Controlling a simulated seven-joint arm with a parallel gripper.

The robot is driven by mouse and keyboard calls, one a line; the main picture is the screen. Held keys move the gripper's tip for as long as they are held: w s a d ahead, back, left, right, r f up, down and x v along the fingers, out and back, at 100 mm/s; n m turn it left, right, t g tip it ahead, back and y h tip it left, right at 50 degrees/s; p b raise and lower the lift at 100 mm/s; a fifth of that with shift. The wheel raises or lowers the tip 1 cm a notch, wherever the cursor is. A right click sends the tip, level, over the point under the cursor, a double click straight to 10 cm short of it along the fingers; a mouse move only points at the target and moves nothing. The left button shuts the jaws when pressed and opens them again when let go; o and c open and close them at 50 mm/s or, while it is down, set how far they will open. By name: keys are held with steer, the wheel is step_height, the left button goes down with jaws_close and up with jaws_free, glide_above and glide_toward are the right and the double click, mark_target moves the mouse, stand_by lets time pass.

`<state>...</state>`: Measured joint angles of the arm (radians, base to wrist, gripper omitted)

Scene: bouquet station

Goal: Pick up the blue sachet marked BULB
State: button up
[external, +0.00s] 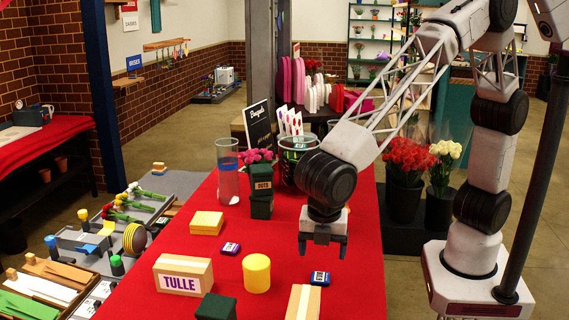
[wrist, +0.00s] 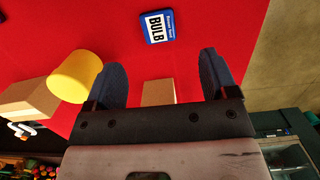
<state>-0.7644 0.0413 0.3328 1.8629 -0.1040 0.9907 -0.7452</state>
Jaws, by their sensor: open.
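The blue sachet marked BULB (external: 320,278) lies flat on the red table (external: 358,225), right of a yellow cylinder (external: 257,273). In the wrist view the sachet (wrist: 157,27) shows its white BULB label, ahead of and between the fingertips. My gripper (external: 322,247) hangs above the table, apart from the sachet, pointing down. In the wrist view my gripper (wrist: 160,72) has its two dark fingers spread wide with nothing held between them.
A purple sachet (external: 231,248) lies to the left. The TULLE box (external: 184,275), a dark green block (external: 215,307) and a cardboard box (external: 303,302) stand near the front. Red table around the sachet is clear.

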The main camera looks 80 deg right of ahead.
mark_target(320, 277)
steer(key=shift+d+f, duration=0.15)
steer(key=shift+f, duration=1.15)
steer(key=shift+w+d+f, duration=0.1)
steer(key=shift+d+f, duration=0.05)
steer(key=shift+f, duration=1.15)
steer(key=shift+d+f, duration=0.15)
steer(key=shift+f, duration=1.15)
steer(key=c, duration=1)
